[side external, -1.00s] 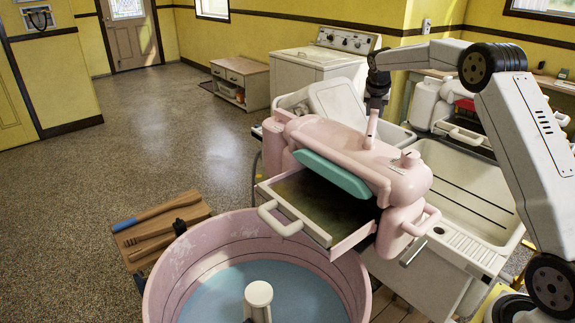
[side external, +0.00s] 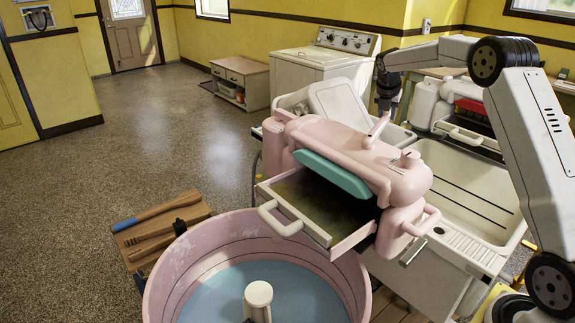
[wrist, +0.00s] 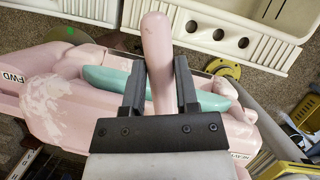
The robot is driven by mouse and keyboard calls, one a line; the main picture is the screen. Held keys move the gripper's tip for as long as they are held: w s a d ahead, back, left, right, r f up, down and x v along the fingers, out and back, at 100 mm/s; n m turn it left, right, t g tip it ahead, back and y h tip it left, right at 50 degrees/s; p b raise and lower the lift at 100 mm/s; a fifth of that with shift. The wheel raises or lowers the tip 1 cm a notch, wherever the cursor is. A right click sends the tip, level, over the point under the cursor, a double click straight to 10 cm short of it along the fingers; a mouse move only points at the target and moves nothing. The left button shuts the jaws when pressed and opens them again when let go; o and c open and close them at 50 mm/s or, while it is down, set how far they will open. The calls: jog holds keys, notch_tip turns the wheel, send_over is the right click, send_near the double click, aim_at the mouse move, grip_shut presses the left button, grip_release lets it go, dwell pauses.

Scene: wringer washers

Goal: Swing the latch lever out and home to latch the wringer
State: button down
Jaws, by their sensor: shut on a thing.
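The pink wringer (side external: 330,150) sits above the pink tub, with a teal bar (side external: 332,172) along its front; it also shows in the wrist view (wrist: 50,95). The pink latch lever (side external: 376,130) stands on top of the wringer, tilted to the right. In the wrist view the lever (wrist: 158,50) runs between both fingers, its rounded end beyond the tips. My gripper (side external: 385,112) is shut on the lever near its upper end; the wrist view shows the gripper too (wrist: 160,85).
The pink tub (side external: 165,270) with a post (side external: 258,295) stands in front. A white sink (side external: 470,190) lies to the right, and a second wringer unit (side external: 440,105) stands behind it. A wooden rack (side external: 160,228) is at left.

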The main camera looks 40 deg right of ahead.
jog(key=shift+s+d, duration=0.1)
jog(key=shift+s, duration=0.2)
jog(key=shift+c, duration=1.8)
grip_release()
jog(key=shift+r, duration=0.15)
jog(key=shift+v, duration=3.8)
